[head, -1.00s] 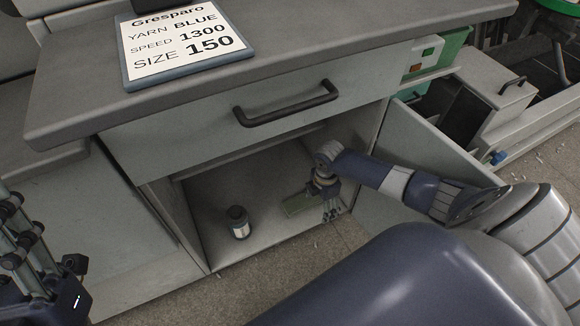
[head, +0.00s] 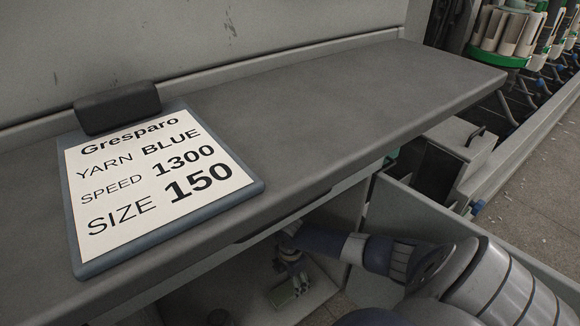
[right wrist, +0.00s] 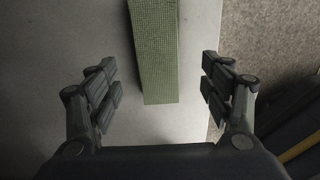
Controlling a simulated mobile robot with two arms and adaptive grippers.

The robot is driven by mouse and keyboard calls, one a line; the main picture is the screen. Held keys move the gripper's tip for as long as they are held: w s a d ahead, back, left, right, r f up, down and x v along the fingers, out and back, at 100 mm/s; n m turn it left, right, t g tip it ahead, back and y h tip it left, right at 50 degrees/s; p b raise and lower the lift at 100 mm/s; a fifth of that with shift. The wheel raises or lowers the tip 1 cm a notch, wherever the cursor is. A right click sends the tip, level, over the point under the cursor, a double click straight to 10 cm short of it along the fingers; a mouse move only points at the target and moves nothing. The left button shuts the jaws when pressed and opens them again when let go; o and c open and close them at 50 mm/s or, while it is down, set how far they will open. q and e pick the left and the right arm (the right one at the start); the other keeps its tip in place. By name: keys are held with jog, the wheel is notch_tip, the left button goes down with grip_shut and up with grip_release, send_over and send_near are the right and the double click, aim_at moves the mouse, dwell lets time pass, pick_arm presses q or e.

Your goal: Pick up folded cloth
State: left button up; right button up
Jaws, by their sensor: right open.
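The folded cloth is green and lies on the grey floor of the open cabinet. In the right wrist view the cloth (right wrist: 155,50) runs from the top edge down between my open fingers, touching neither. In the head view the cloth (head: 284,296) shows partly, just below my right gripper (head: 296,283). In the right wrist view the right gripper (right wrist: 160,95) is open and empty, with a finger on each side of the cloth. My left gripper is not in view.
The worktop (head: 330,100) overhangs the cabinet and carries a sign board (head: 160,185). A dark round-topped container (head: 220,317) is at the bottom edge. The cabinet floor's edge lies right of the cloth.

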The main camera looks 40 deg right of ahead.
aim_at(290, 289)
jog(key=shift+f+b, duration=1.55)
jog(key=shift+f, duration=1.35)
jog(key=c, duration=1.1)
